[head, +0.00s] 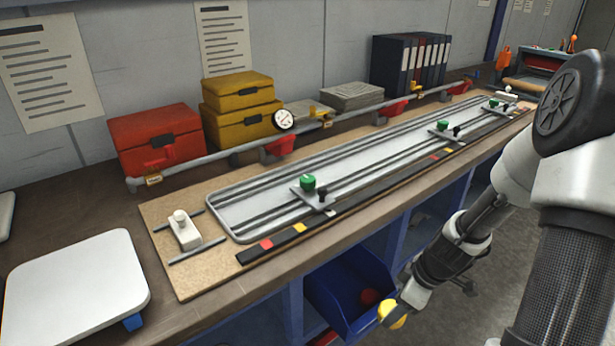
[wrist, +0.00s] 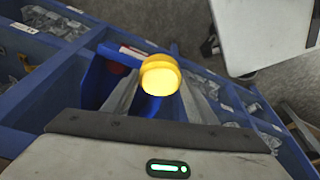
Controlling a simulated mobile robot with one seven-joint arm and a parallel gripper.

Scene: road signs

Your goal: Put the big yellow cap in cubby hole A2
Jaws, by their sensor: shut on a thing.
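The big yellow cap (head: 393,314) is at the end of my arm, low in front of the bench in the head view. In the wrist view the yellow cap (wrist: 160,76) is between the fingertips of my gripper (wrist: 159,84), which is shut on it. The cap is beside the front of an open blue bin (head: 336,300) in the head view. Blue cubby compartments (head: 390,246) run below the bench. I read no labels on them, so I cannot tell which is A2.
A red ball-like object (head: 370,297) lies in the blue bin. In the wrist view several blue compartments (wrist: 40,45) hold small loose parts. The bench top (head: 225,287) overhangs the cubbies. Grey floor (head: 510,225) is open in front.

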